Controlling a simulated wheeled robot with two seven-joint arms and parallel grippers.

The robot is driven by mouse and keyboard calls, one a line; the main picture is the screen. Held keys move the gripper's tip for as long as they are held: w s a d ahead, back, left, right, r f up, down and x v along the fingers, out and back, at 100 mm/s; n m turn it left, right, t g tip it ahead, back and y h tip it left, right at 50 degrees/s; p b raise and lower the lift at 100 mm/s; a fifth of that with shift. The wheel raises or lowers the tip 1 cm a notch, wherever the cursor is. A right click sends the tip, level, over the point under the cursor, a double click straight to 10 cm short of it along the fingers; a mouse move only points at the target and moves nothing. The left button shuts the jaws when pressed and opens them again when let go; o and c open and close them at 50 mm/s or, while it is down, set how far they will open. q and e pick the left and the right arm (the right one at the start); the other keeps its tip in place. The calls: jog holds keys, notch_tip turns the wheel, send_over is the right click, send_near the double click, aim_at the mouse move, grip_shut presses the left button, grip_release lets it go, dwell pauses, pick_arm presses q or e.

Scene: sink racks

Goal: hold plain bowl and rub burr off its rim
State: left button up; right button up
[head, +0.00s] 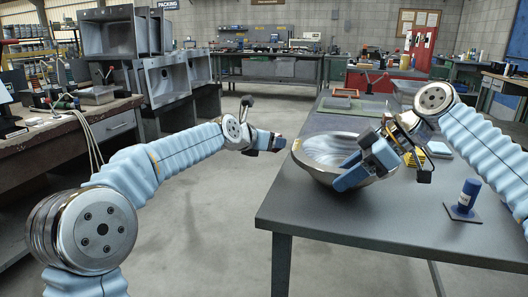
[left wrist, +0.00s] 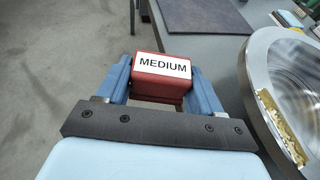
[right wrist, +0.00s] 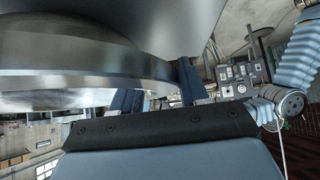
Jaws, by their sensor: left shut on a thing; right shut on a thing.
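The plain metal bowl (head: 326,149) is tilted at the left edge of the grey table. My right gripper (head: 364,168) is shut on its near right side; in the right wrist view the bowl's wall (right wrist: 80,60) fills the top. A rough yellowish burr (left wrist: 281,125) lies on the rim facing my left gripper. My left gripper (left wrist: 162,85) is shut on a red block (left wrist: 160,72) with a white label reading MEDIUM. The block is left of the rim, with a gap between them in the left wrist view. In the head view the left gripper (head: 270,142) hangs beside the bowl.
The grey table (head: 340,222) has clear space in front of the bowl. A blue bottle-like item (head: 467,194) stands on a small base at the right.

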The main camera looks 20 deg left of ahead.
aim_at(299, 141)
jog(key=shift+f, duration=0.15)
pick_arm(q)
jog(key=s+d+r+m+g+h, duration=0.35)
jog(key=d+r+m+h, duration=0.25)
jog(key=d+r, duration=0.5)
jog(key=shift+y, duration=0.3)
jog(key=shift+s+a+f, duration=0.1)
jog(key=shift+a+f, duration=0.25)
jog(key=shift+f, duration=0.5)
jog(key=shift+a+f, duration=0.3)
jog(key=shift+f, duration=0.6)
jog(key=shift+s+a+f, duration=0.1)
jog(key=shift+a+f, duration=0.25)
jog(key=shift+f, duration=0.5)
jog(key=shift+s+f, duration=0.4)
jog(key=shift+s, duration=0.15)
jog(key=shift+c, duration=0.5)
jog(key=shift+s+d, duration=0.2)
jog(key=shift+s, duration=3)
jog(key=shift+w+a, duration=0.15)
jog(key=shift+w, duration=3.75)
notch_tip(299, 141, up, 8)
jog(key=shift+r, duration=0.15)
jog(key=shift+s, duration=0.1)
